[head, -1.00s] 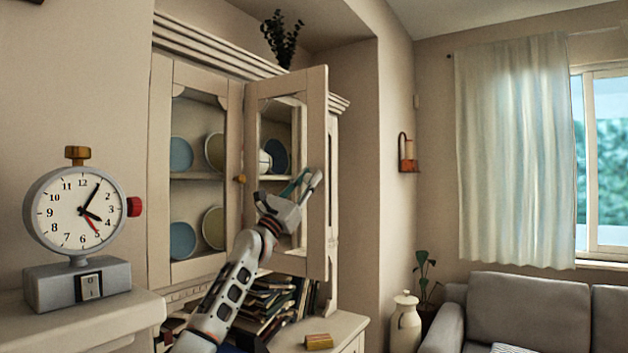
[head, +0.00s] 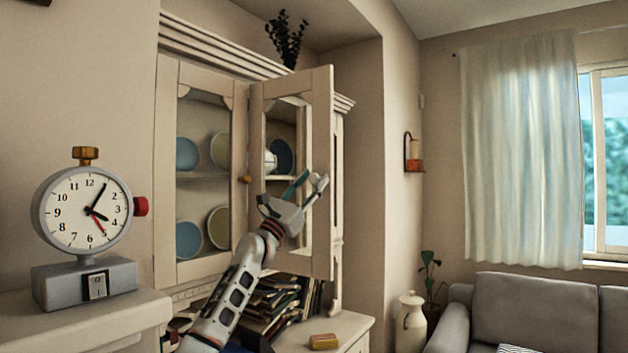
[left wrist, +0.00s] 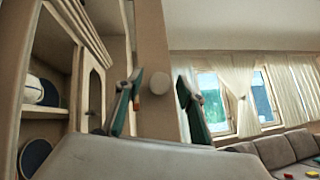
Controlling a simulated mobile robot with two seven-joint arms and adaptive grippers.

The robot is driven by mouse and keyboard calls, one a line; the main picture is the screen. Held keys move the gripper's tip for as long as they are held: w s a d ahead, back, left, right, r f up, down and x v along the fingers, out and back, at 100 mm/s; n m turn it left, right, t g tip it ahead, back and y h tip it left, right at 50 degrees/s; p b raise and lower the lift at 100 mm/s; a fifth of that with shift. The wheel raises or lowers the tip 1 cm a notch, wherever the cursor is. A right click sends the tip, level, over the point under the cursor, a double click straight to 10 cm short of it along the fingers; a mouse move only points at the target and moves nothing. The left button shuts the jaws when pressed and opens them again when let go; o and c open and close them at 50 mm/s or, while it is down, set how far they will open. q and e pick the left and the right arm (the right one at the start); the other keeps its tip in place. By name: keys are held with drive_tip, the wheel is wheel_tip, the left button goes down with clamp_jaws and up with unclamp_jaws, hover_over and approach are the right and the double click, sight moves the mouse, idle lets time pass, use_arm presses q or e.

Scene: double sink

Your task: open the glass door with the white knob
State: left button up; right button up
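The glass door (head: 322,120) with a pale frame is the right door of the cabinet and stands swung outward, partly open. Its white knob (left wrist: 159,83) shows in the left wrist view, on the door's frame, between my finger tips in the picture. Contact with the knob cannot be told. My right gripper is out of view.
The left cabinet door (head: 167,180) is closed and has a brown knob (head: 245,179). Plates stand on the shelves. Books (head: 278,305) and a small yellow box (head: 323,341) lie below the doors. A clock (head: 86,215) stands at left, a sofa (head: 535,308) at right.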

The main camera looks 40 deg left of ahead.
use_arm(q)
drive_tip(key=v, duration=0.3)
drive_tip(key=shift+s+d+f, duration=0.35)
drive_tip(key=shift+f, duration=0.3)
drive_tip(key=shift+s+d+f, duration=0.3)
drive_tip(key=shift+d+f, duration=0.05)
drive_tip(key=shift+f, duration=0.3)
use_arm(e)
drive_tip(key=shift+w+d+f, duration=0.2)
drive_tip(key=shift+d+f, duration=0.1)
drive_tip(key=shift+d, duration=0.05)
use_arm(q)
drive_tip(key=shift+r, duration=0.1)
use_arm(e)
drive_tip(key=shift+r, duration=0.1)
